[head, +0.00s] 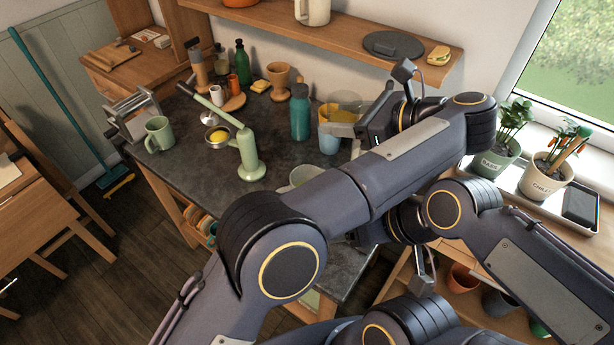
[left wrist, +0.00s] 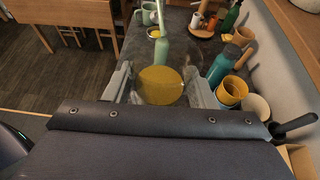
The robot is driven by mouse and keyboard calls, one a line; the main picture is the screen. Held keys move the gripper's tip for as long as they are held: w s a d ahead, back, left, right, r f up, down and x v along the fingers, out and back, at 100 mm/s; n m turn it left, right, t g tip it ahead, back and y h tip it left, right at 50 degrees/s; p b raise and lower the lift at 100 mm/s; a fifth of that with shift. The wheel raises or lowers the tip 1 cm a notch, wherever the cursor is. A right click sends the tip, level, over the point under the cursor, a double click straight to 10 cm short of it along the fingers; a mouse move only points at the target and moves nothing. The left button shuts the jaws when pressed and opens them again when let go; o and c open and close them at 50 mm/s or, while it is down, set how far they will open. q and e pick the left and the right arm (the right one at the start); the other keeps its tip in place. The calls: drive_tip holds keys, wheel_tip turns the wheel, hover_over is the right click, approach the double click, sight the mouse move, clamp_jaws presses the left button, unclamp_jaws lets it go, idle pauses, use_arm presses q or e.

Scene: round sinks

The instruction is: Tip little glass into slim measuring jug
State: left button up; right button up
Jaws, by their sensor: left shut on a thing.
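My left gripper (head: 345,124) is shut on a little clear glass (head: 348,98) with yellow liquid in it, held at the right part of the dark counter. In the left wrist view the glass (left wrist: 160,85) sits between the two fingers (left wrist: 160,92), and the yellow liquid shows through it. I cannot make out the slim measuring jug for certain. A pale vessel (head: 304,174) is partly hidden behind my left arm, and I cannot tell if it is the jug. My right gripper's body (head: 372,230) shows behind the left arm; its fingertips are hidden.
A pale green lever press (head: 248,155) stands left of the glass. A teal bottle (head: 300,115) and a light blue cup (head: 330,142) stand near the wall. A green mug (head: 159,135) is at the far left. The shelf (head: 330,35) overhangs the back. Counter between mug and press is partly clear.

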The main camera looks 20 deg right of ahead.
use_arm(q)
drive_tip(key=shift+s+d+f, duration=0.15)
drive_tip(key=shift+s+d, duration=0.3)
drive_tip(key=shift+s, duration=0.1)
drive_tip(key=shift+w+a+r+g+h, duration=0.35)
drive_tip(key=shift+w+r+g+h, duration=0.1)
drive_tip(key=shift+g+h, duration=0.2)
drive_tip(key=shift+w+a+f+g, duration=0.1)
drive_tip(key=shift+w+f+g, duration=0.15)
drive_tip(key=shift+f+g, duration=0.1)
drive_tip(key=w+a+f+g+h, duration=0.2)
drive_tip(key=w+f+g+h, duration=0.1)
drive_tip(key=f+g, duration=0.2)
drive_tip(key=shift+f, duration=0.25)
drive_tip(key=shift+w+f+g+h, duration=0.1)
drive_tip(key=shift+w+g+h, duration=0.05)
drive_tip(key=shift+g+h, duration=0.2)
drive_tip(key=shift+f+g+h, duration=0.4)
drive_tip(key=shift+f+g, duration=0.35)
drive_tip(key=shift+f, duration=0.4)
idle(1.4)
